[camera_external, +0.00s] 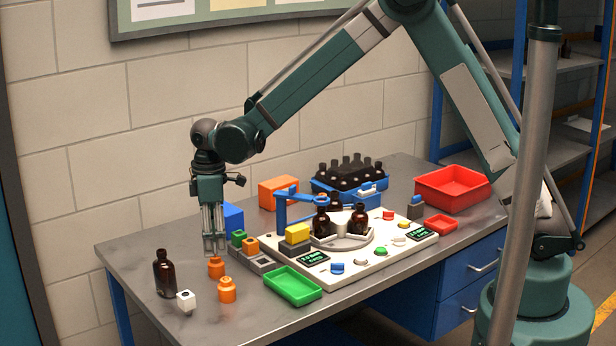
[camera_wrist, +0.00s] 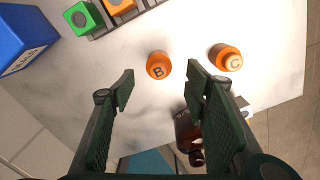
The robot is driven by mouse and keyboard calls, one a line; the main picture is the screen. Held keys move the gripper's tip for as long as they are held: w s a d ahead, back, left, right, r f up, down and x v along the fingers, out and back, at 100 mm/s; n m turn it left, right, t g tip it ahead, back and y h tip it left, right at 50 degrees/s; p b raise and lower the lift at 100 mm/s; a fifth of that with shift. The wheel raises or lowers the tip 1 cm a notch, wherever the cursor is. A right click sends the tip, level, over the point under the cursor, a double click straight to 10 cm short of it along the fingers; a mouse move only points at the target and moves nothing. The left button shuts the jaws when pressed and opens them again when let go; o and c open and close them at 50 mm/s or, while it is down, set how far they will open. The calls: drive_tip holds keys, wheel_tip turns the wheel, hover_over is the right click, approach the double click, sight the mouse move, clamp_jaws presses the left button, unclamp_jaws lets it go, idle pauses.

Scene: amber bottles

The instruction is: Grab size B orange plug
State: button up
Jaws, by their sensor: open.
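The orange plug marked B (camera_wrist: 159,65) stands on the table, letter facing up, in the wrist view. My gripper (camera_wrist: 160,78) is open and empty, and the B plug shows between its fingertips. A second orange plug marked C (camera_wrist: 226,58) stands to its right. In the external view my gripper (camera_external: 214,246) points down just above one orange plug (camera_external: 216,268), which fits the B plug by its place. The other orange plug (camera_external: 227,290) stands in front of it. Letters cannot be read there.
An amber bottle (camera_external: 164,274) and a white block (camera_external: 186,302) stand left of the plugs. A grey rack with coloured blocks (camera_external: 250,256), a green tray (camera_external: 293,287) and a white panel (camera_external: 345,268) lie to the right. A blue box (camera_wrist: 22,42) is at upper left.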

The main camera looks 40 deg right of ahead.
sight(216, 256)
drive_tip(key=shift+f, duration=1.25)
drive_tip(key=shift+d+f+b, duration=0.1)
drive_tip(key=shift+f+b, duration=0.5)
drive_tip(key=shift+f, duration=2.05)
drive_tip(key=c, duration=1)
